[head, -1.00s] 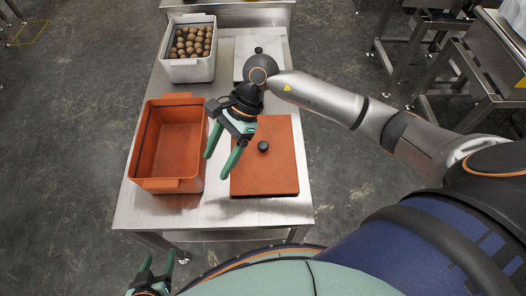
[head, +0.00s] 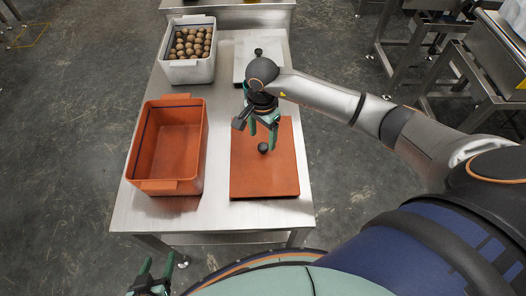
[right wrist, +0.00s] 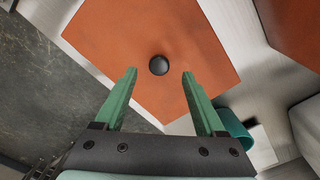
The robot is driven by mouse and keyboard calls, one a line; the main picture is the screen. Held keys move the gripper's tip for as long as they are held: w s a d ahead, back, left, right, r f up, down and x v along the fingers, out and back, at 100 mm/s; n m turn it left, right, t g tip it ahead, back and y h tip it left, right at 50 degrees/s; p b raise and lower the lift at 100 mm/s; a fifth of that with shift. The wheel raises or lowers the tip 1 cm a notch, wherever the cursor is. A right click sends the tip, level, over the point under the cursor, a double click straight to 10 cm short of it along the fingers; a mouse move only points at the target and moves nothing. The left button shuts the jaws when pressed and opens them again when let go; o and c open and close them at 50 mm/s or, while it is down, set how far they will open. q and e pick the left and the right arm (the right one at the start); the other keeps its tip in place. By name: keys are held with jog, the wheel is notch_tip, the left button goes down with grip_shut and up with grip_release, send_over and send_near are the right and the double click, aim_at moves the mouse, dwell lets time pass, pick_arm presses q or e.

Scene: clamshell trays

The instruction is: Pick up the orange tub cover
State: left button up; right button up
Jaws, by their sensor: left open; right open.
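The orange tub cover (head: 264,180) is a flat square lid with a black round knob (head: 263,148). It lies on the steel table right of the orange tub. My right gripper (head: 262,143) is open above the cover, near its knob. In the right wrist view the cover (right wrist: 150,40) fills the upper middle, and the knob (right wrist: 158,65) shows just beyond and between the spread fingertips (right wrist: 160,72). Nothing is held. My left gripper (head: 157,266) is open and empty at the lower left, off the table's near edge.
The orange tub (head: 165,186) is open and empty on the table's left. Behind it, a white tub (head: 190,72) holds several brown round items. A white cover (head: 241,70) with a black knob lies at the back right, partly behind my arm.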

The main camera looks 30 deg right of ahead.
aim_at(263, 146)
notch_tip(263, 146, down, 4)
jog(key=shift+d+f, duration=0.1)
jog(key=shift+c, duration=0.4)
grip_shut()
dwell(0.4)
